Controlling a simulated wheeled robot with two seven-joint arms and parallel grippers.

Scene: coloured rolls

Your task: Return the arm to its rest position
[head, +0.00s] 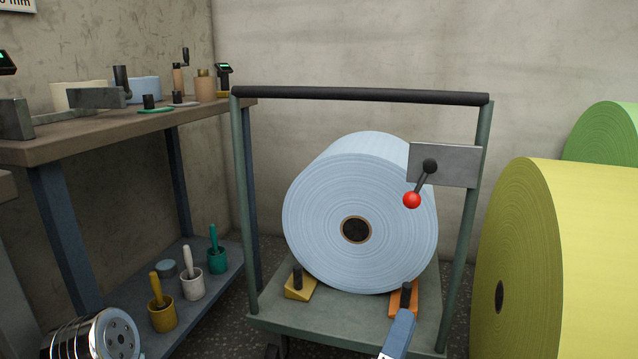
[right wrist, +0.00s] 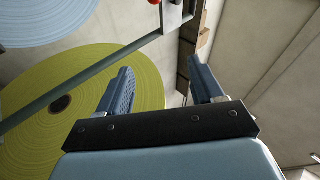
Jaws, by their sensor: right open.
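My right gripper (right wrist: 158,72) is open in the right wrist view. Its two blue fingers stand apart with nothing between them. In the head view only a blue part of the right gripper (head: 399,334) shows at the bottom edge, in front of the cart. A large pale blue roll (head: 330,180) lies on the green cart (head: 330,325), between a yellow wedge (head: 299,288) and an orange wedge (head: 423,300). The gripper is apart from the roll in the right wrist view. My left gripper is not seen.
A plate with a red-knobbed lever (head: 412,200) is on the cart's right post. A yellow roll (head: 525,250) and a green roll (head: 605,135) stand at the right. At the left is a workbench (head: 60,148) with tools and several pots on its lower shelf (head: 215,300).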

